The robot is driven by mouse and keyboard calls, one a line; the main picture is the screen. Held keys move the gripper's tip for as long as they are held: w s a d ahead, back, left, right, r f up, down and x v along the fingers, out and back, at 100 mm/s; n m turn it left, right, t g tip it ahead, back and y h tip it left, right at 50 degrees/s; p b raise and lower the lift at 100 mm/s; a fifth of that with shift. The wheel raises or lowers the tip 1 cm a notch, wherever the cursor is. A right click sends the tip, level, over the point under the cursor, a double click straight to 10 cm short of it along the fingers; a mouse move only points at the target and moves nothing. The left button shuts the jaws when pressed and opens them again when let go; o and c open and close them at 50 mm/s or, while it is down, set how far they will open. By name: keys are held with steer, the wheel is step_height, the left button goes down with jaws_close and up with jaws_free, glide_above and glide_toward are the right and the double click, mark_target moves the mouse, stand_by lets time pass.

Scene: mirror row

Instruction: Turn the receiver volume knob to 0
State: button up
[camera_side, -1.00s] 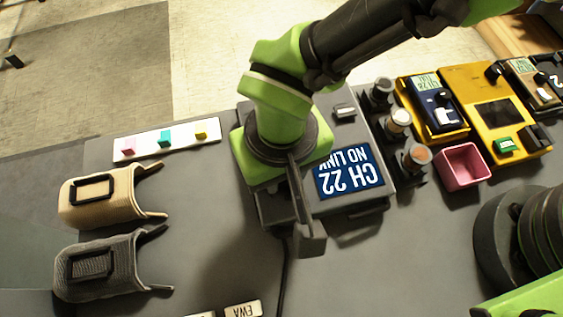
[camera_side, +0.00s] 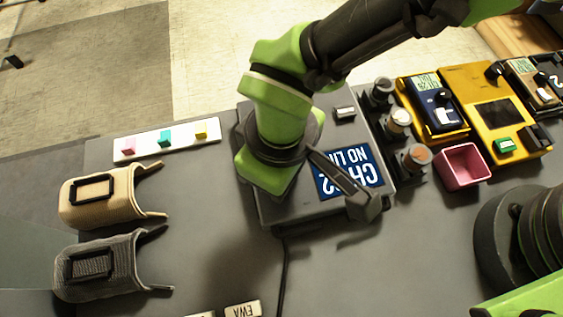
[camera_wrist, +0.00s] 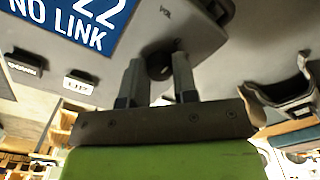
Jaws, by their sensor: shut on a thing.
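The receiver (camera_side: 290,212) is a grey box with a blue screen (camera_side: 330,180) reading "CH 22 NO LINK", partly covered by my wrist bracket. In the wrist view its screen (camera_wrist: 75,22) is at top left. The dark volume knob (camera_wrist: 160,70) sits beside a "VOL" mark. My gripper (camera_wrist: 159,60) has a finger on each side of the knob and is shut on it. In the side view my wrist stands over the receiver's left part and hides the knob and fingertips. I cannot read a pointer or scale on the knob.
Right of the receiver is a row of round knobs (camera_side: 398,122), then a pink open box (camera_side: 462,165) and yellow devices (camera_side: 490,105). A white strip with coloured buttons (camera_side: 165,140) and two pouches (camera_side: 100,195) lie left. A dark cable runs down from the receiver.

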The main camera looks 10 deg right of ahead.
stand_by(0.4)
steer(key=o, duration=0.9)
steer(key=shift+r, duration=0.1)
step_height(320, 180, up, 10)
steer(key=shift+f, duration=0.1)
steer(key=w+d+r+m+t+y, duration=0.1)
steer(key=w+d+r+m, duration=0.2)
steer(key=d+r, duration=0.45)
steer(key=w+d+r+m+t+y, duration=0.1)
steer(key=w+d+r+m+y, duration=0.15)
steer(key=d+r, duration=0.55)
steer(key=s+d+m+t, duration=0.1)
steer(key=s+d+m, duration=0.1)
steer(key=d, duration=0.3)
steer(key=s+d+r+m+t+h, duration=0.1)
steer(key=s+d+m+t, duration=0.1)
steer(key=s+d+m, duration=0.1)
steer(key=s+d+m+t, duration=0.2)
steer(key=s+d, duration=0.2)
steer(key=d, duration=0.3)
steer(key=shift+s+d+r+m+h, duration=0.15)
steer(key=shift+s+m+h, duration=0.1)
steer(key=shift+s, duration=0.1)
